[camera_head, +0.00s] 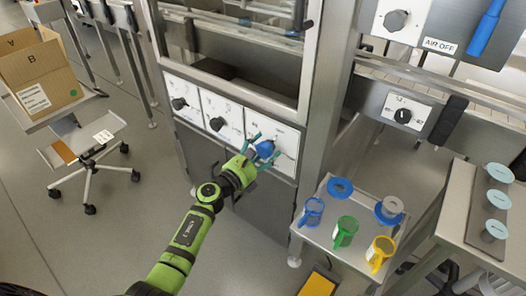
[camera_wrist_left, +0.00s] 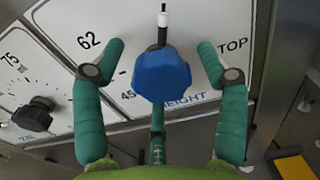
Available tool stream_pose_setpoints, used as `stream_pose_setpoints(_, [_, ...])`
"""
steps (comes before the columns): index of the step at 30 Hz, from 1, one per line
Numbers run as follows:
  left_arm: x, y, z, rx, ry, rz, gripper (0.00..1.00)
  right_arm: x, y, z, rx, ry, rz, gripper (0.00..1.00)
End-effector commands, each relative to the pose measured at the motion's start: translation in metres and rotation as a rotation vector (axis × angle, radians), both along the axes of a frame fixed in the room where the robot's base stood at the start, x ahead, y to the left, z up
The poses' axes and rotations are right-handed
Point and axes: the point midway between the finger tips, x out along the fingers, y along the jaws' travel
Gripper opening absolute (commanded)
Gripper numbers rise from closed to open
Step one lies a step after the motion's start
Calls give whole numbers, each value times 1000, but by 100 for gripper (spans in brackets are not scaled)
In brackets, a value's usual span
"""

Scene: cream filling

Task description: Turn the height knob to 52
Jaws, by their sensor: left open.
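The blue height knob (camera_head: 265,149) sits on the right-hand white panel of the machine. In the left wrist view the knob (camera_wrist_left: 162,76) fills the middle, above the word HEIGHT. A black and white pointer (camera_wrist_left: 163,22) sticks up from it, between the printed 62 and TOP. The number 45 is partly covered at the knob's lower left. My left gripper (camera_head: 267,145) is open in front of the panel. Its green fingers (camera_wrist_left: 161,47) stand on either side of the knob, with visible gaps. A third finger shows below it. My right gripper is not in view.
Two black knobs (camera_head: 179,103) (camera_head: 217,124) sit on the panels to the left. A metal cart (camera_head: 327,232) with coloured rings and cups stands at the right. A cardboard box (camera_head: 37,75) stands at the far left. A yellow-topped pedal (camera_head: 318,285) is on the floor.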

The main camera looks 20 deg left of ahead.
Motion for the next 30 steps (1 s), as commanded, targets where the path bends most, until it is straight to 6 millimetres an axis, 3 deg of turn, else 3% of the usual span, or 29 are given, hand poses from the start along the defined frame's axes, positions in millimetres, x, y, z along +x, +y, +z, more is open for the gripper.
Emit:
stream_pose_setpoints(7, [1, 0, 0, -1, 0, 1, 73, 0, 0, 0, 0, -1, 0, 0])
stream_pose_setpoints(8, [1, 0, 0, -1, 0, 1, 65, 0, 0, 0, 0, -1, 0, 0])
stream_pose_setpoints(9, [1, 0, 0, -1, 0, 1, 49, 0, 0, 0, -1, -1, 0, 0])
stream_pose_setpoints(12, [1, 0, 0, -1, 0, 1, 16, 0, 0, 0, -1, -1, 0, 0])
stream_pose_setpoints(30, [2, 0, 4, -14, -2, 2, 16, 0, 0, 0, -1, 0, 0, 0])
